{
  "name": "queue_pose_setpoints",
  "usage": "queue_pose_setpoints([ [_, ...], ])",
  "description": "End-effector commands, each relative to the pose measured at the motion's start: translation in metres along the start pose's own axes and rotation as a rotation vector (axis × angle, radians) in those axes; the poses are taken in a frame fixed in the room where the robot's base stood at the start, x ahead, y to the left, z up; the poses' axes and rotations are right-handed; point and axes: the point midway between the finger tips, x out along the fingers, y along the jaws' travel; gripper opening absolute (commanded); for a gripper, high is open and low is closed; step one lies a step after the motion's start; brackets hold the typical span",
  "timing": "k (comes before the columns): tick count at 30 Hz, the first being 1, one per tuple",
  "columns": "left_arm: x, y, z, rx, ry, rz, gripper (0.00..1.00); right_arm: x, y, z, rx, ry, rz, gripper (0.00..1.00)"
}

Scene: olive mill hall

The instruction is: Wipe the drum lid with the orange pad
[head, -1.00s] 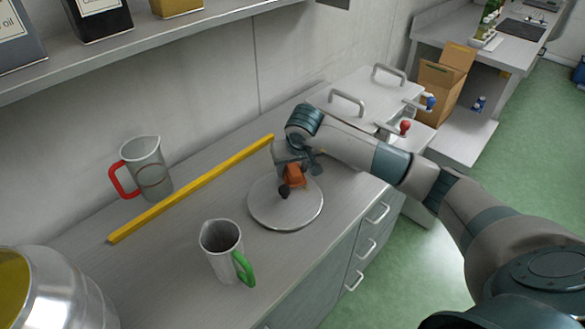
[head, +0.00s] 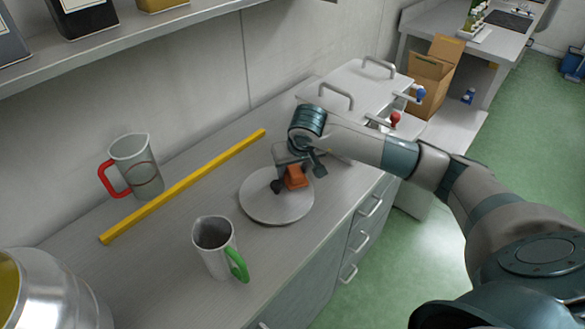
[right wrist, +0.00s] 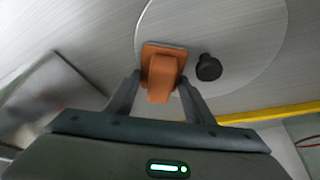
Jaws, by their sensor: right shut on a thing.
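The drum lid (head: 277,207) is a round grey metal disc with a black knob (head: 277,187), lying flat on the counter. The orange pad (head: 296,177) is held at the lid's far right part by my right gripper (head: 293,170), which is shut on it. In the right wrist view the orange pad (right wrist: 162,70) sits between the fingers, over the lid (right wrist: 225,30) and beside the black knob (right wrist: 208,68). The pad seems to be on or just above the lid; I cannot tell whether it touches. My left gripper is not in view.
A yellow bar (head: 185,186) lies behind the lid. A jug with a red handle (head: 135,165) stands behind the bar. A jug with a green handle (head: 217,247) stands in front left of the lid. A steel drum (head: 45,290) is at the lower left.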

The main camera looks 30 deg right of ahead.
Motion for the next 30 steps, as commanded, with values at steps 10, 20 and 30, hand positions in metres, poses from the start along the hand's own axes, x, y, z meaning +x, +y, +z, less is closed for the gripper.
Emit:
queue_pose_setpoints([
  [10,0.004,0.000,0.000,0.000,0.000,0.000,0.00,-0.002,0.006,0.011,-0.001,0.000,0.001,0.27],
  [20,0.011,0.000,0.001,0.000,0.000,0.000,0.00,-0.009,0.015,0.030,-0.001,0.000,0.000,0.27],
  [30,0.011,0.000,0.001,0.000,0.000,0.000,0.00,-0.010,0.017,0.033,0.000,-0.002,0.001,0.27],
])
